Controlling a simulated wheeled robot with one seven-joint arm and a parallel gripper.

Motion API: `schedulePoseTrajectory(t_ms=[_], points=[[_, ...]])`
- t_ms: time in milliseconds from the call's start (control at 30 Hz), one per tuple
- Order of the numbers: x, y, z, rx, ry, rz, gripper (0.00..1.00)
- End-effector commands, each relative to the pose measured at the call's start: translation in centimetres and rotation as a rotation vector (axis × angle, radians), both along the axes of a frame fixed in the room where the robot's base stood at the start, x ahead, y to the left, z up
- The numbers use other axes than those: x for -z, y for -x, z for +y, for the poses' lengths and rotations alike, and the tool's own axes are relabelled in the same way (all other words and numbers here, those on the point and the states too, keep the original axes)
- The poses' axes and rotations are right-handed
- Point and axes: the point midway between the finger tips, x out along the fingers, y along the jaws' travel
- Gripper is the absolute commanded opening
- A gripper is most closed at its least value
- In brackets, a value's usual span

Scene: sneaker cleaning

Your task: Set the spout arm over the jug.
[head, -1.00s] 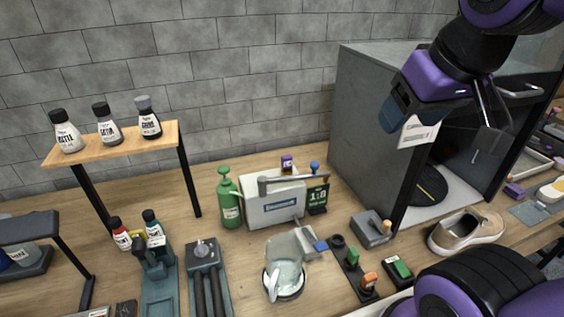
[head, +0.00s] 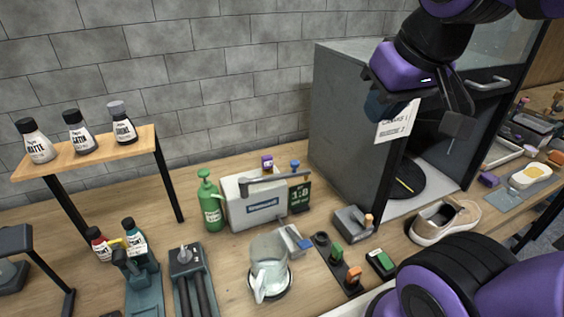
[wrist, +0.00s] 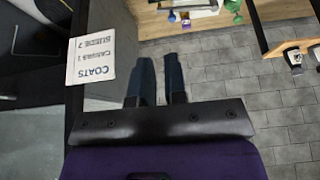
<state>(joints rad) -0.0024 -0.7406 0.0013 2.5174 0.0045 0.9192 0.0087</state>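The dispenser (head: 254,209) is a pale box with a blue label, standing on the bench near the wall. Its grey spout arm (head: 280,182) lies along the top and points right, above the box and its right side. The clear jug (head: 268,262) stands on a dark round base in front of the dispenser, with its handle toward me. The spout arm's end is behind and to the right of the jug. My gripper (head: 457,110) hangs high at the right, in front of the grey cabinet and away from the dispenser. In the wrist view its fingers (wrist: 161,80) are slightly apart with nothing between them.
A green bottle (head: 211,202) stands left of the dispenser, a dark sign (head: 299,196) right of it. The open cabinet (head: 350,120) is at the right, a shoe (head: 445,221) before it. A wooden shelf (head: 90,151) with bottles stands left. Small blocks and tools lie around the jug.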

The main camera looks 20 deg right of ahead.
Motion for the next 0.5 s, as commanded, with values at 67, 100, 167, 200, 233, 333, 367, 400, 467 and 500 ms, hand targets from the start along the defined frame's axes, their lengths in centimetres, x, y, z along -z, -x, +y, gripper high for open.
schedulePoseTrajectory(t_ms=[67, 100, 167, 200, 233, 333, 367, 400, 467, 500], points=[[-0.2, -0.8, 0.0, 0.005, -0.005, 0.022, 0.00], [-0.4, -1.3, 0.0, 0.009, -0.008, 0.033, 0.00], [-0.6, -2.2, 0.0, 0.016, -0.013, 0.054, 0.00], [-0.8, -2.9, 0.0, 0.021, -0.017, 0.070, 0.00], [-0.8, -3.3, 0.0, 0.024, -0.020, 0.082, 0.00], [-1.1, -5.0, 0.0, 0.037, -0.030, 0.120, 0.00], [-1.2, -5.5, 0.0, 0.042, -0.032, 0.131, 0.00], [-1.2, -6.1, 0.0, 0.047, -0.036, 0.147, 0.00], [-1.3, -7.2, -0.1, 0.053, -0.040, 0.169, 0.00], [-1.2, -7.8, -0.1, 0.058, -0.043, 0.184, 0.00]])
